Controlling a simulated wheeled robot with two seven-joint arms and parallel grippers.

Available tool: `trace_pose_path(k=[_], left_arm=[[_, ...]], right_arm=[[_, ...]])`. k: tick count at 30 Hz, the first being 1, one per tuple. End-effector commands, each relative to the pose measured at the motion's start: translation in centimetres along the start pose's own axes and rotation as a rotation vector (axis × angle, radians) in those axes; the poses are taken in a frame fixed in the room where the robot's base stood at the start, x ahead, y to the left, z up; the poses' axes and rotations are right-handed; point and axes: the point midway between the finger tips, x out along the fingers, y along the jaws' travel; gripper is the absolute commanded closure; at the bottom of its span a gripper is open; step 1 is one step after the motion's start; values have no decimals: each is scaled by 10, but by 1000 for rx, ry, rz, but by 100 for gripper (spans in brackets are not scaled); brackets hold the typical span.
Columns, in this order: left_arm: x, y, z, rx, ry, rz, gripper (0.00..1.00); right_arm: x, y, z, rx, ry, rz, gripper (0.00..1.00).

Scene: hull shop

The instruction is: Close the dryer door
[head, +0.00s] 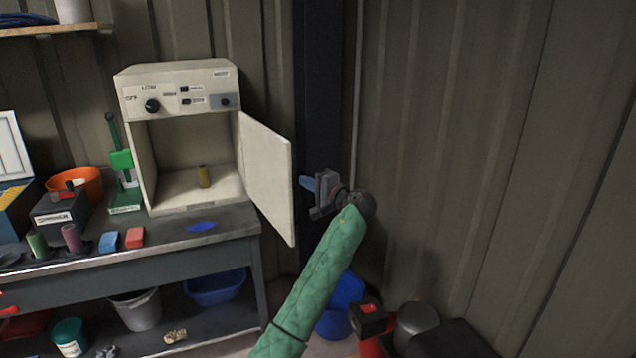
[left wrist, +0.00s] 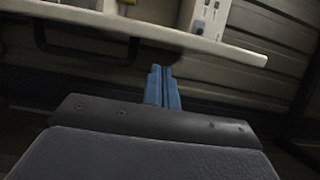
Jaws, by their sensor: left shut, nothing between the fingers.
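The dryer (head: 180,72) is a cream box on the workbench with a knob and switches on its top panel. Its door (head: 266,180) is hinged on the right and stands wide open, swung out to the right past the bench end. In the left wrist view the fingers (left wrist: 163,88) are together and empty, below a pale slab (left wrist: 215,46), likely the door. Contact cannot be told. My right gripper is not in view.
The workbench (head: 180,240) holds a green press (head: 122,165), an orange bowl (head: 78,184), and red and blue blocks left of the dryer. A blue flat piece (head: 201,226) lies before the dryer. A dark post (head: 319,90) and corrugated wall stand behind my gripper.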

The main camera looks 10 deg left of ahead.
Motion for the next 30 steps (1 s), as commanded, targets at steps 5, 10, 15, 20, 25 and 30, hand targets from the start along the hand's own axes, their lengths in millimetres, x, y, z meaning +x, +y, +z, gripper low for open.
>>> trace_pose_path(k=[5,10,15,20,25,30], left_arm=[[3,-2,14,-2,0,0,100],[4,0,19,-1,0,0,100],[4,0,19,-1,0,0,100],[4,0,20,-1,2,1,100],[7,0,27,-1,18,3,100],[14,1,48,-1,66,6,100]], right_arm=[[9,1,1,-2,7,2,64],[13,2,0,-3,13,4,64],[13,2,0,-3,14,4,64],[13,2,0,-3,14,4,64],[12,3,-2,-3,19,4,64],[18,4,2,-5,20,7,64]])
